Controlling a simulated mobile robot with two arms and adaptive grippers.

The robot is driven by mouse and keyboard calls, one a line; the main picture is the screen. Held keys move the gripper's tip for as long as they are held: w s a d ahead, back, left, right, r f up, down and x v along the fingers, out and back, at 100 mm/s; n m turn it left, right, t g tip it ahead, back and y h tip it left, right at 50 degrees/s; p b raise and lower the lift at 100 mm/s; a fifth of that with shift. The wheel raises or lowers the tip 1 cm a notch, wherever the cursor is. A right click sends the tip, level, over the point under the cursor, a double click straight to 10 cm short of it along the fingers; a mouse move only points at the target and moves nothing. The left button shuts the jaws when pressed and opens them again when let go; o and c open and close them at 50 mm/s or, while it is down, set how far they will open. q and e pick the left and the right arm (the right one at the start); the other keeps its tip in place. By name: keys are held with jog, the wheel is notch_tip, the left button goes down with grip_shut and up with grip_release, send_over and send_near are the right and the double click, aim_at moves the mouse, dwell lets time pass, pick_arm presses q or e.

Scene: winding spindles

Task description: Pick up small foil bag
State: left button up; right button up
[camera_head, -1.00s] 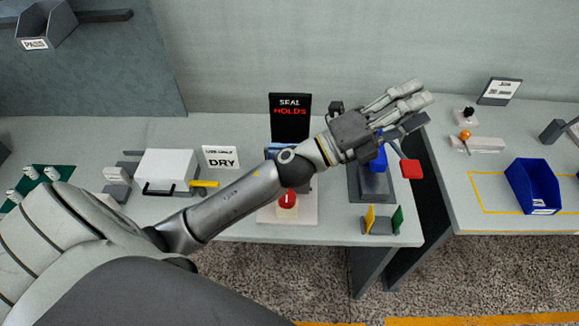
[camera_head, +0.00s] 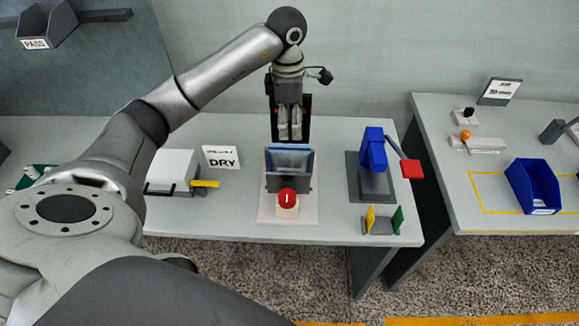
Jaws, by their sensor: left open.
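My left gripper (camera_head: 290,128) points down in front of the dark sign and just above the dark grey holder (camera_head: 288,183). Its fingers are apart and nothing shows between them. A flat bluish sheet (camera_head: 290,158) stands upright in the holder, below the fingertips. It may be the small foil bag, but I cannot tell for sure. The fingertips appear close to its top edge; I cannot tell if they touch. My right gripper is not in view.
A red button (camera_head: 287,198) sits in front of the holder. A blue press with a red-ended lever (camera_head: 373,152) stands to the right. A white box (camera_head: 170,170) and a DRY sign (camera_head: 221,157) stand left. A blue bin (camera_head: 532,187) is on the right table.

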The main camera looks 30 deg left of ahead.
pick_arm(q)
jog(key=a, duration=0.1)
jog(key=p, duration=0.2)
send_over(290, 151)
jog(key=f, duration=0.4)
jog(key=shift+s+a+f, duration=0.25)
jog(key=shift+a+f, duration=0.05)
jog(key=shift+f, duration=0.1)
jog(key=f, duration=0.1)
jog(key=f+p, duration=0.1)
jog(key=f, duration=0.1)
jog(key=f+p, duration=0.1)
jog(key=shift+w+d+f, duration=0.25)
jog(key=shift+f, duration=0.6)
grip_shut()
